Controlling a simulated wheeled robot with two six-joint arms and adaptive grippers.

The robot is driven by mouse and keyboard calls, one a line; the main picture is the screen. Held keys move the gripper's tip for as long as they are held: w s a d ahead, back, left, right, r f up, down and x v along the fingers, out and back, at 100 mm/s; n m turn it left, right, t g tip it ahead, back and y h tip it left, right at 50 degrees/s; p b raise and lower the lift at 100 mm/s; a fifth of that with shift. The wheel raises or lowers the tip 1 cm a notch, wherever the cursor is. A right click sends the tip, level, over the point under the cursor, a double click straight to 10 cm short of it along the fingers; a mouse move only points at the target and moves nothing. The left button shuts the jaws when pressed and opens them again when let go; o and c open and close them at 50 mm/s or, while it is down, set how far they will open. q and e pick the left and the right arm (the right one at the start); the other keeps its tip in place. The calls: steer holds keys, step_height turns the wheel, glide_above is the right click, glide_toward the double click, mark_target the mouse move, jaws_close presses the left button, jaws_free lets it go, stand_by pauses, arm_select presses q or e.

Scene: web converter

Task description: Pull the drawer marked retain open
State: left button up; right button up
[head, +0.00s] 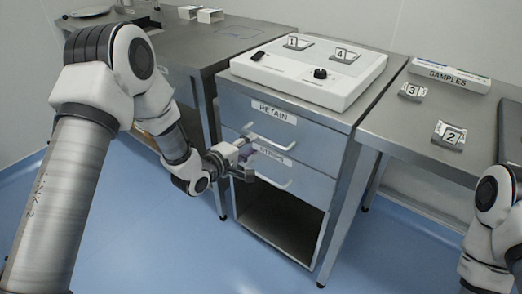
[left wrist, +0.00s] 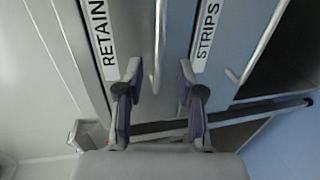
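The drawer marked RETAIN (head: 271,121) is the top drawer of the grey cabinet and looks shut. Its bar handle (head: 268,137) also shows in the left wrist view (left wrist: 157,50). My left gripper (head: 247,160) is at the cabinet front, by the left end of the handles, partly covering the STRIPS label. In the left wrist view its two fingers (left wrist: 158,75) are apart, with the RETAIN handle's end between them in the picture. I cannot tell whether they touch it. My right arm shows at the right edge; its gripper is out of view.
The STRIPS drawer (head: 308,182) is directly below, with its own handle (head: 273,181). An open compartment (head: 278,222) lies beneath. A white device (head: 309,72) sits on top. Side benches stand left and right (head: 420,120). The blue floor in front is clear.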

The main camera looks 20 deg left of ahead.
mark_target(263, 138)
arm_select(q)
steer(key=x, duration=0.6)
steer(key=shift+d, duration=0.15)
arm_select(e)
steer(key=shift+s+f, duration=0.1)
steer(key=shift+f, duration=0.05)
arm_select(q)
jaws_close()
